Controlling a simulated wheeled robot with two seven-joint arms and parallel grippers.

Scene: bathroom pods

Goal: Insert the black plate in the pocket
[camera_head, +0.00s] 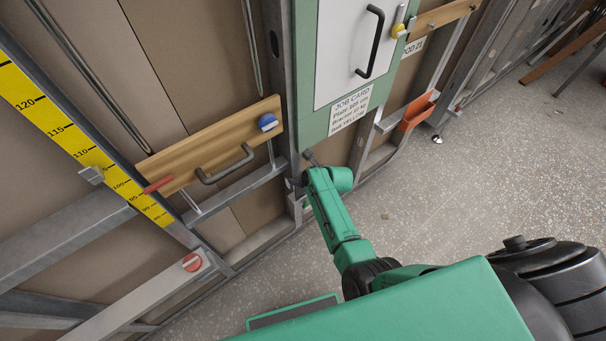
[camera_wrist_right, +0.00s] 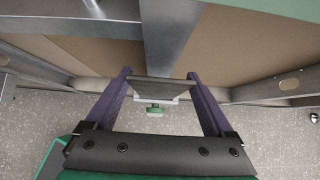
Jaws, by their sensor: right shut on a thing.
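A dark plate (camera_wrist_right: 160,88) spans the gap between the two purple fingers of my right gripper (camera_wrist_right: 158,78) in the right wrist view. The gripper is shut on it at both ends. In the head view my right gripper (camera_head: 308,172) is at the metal upright below the green-framed panel, small and partly hidden by its own arm. Just beyond the plate in the wrist view is a light grey fitting with a green knob (camera_wrist_right: 155,110); I cannot tell whether the plate touches it. I cannot make out a pocket for certain. My left gripper is not in view.
A job card (camera_head: 351,108) hangs on the green panel (camera_head: 318,60). An orange holder (camera_head: 417,110) is at right.

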